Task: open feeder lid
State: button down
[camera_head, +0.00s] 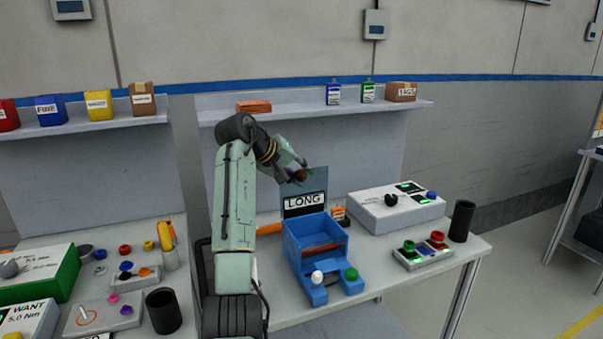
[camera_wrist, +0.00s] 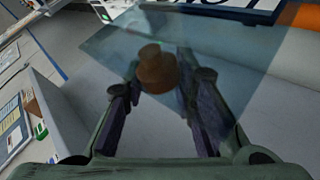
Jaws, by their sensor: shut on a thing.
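The blue feeder (camera_head: 318,247) stands on the bench with its box open at the top. Its clear bluish lid (camera_head: 318,180) stands about upright at the back, above the LONG label (camera_head: 304,200). The lid's round brown knob (camera_head: 300,175) is at my gripper (camera_head: 294,171). In the wrist view, the knob (camera_wrist: 157,70) sits between the two fingers of my gripper (camera_wrist: 163,78), with the see-through lid (camera_wrist: 105,50) around it. My gripper is shut on the knob.
A white control box (camera_head: 397,208) and a button panel (camera_head: 422,251) stand right of the feeder, with a black cup (camera_head: 461,221) beyond. A shelf (camera_head: 300,112) with small boxes runs behind. A white knob (camera_head: 317,277) and a green button (camera_head: 352,274) sit at the feeder's front.

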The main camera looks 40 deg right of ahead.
jog(key=shift+w+a+f, duration=0.2)
jog(key=shift+w+f, duration=0.15)
jog(key=shift+f, duration=0.4)
dwell(0.8)
jog(key=c, duration=1.5)
grip_release()
jog(key=shift+w+a, duration=0.1)
jog(key=shift+o, duration=1)
jog(key=shift+r, duration=0.1)
jog(key=shift+d+r, duration=0.15)
jog(key=shift+d, duration=0.05)
jog(key=shift+r, duration=0.15)
jog(key=shift+a+r, duration=0.25)
jog(key=shift+a, duration=0.05)
jog(key=v, duration=1.1)
